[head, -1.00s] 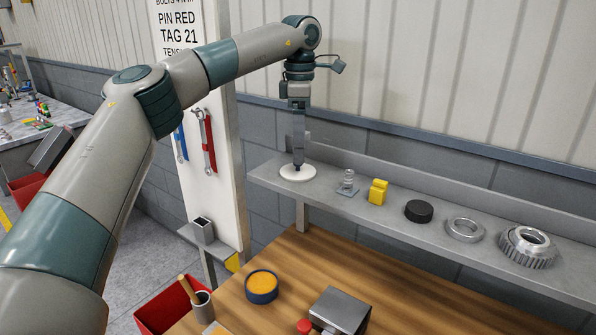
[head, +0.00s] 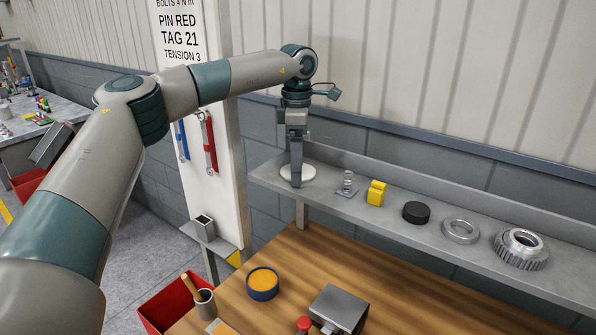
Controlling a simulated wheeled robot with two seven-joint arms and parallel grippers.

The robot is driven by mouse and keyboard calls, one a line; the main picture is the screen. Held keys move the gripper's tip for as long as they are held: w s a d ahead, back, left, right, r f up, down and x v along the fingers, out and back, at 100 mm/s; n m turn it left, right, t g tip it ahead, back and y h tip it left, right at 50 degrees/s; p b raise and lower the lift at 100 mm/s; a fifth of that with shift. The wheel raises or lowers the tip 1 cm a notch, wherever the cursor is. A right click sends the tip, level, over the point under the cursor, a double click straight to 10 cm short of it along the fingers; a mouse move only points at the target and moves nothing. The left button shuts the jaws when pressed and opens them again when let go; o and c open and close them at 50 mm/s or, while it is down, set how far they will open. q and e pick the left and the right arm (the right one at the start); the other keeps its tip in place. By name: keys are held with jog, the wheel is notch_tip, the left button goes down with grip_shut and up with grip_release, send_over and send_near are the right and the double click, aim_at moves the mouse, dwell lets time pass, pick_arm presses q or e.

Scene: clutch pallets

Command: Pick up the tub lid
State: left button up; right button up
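The tub lid (head: 309,174), a flat white disc, lies on the left end of the grey shelf. My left gripper (head: 296,182) points down at it, with its fingertips in front of the lid's near side and covering part of it. The fingers line up one behind the other, so I cannot tell whether they are open or shut, or whether they touch the lid. The open blue tub (head: 262,291) with orange contents stands on the wooden bench below. My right gripper is not in view.
Along the shelf (head: 385,218) to the right stand a spring on a plate (head: 347,184), a yellow block (head: 376,193), a black puck (head: 416,212), a metal ring (head: 460,230) and a gear (head: 521,249). A white tool panel (head: 190,95) stands left of the shelf.

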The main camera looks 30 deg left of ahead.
pick_arm(q)
jog(key=c, duration=1.1)
jog(key=shift+r, duration=0.1)
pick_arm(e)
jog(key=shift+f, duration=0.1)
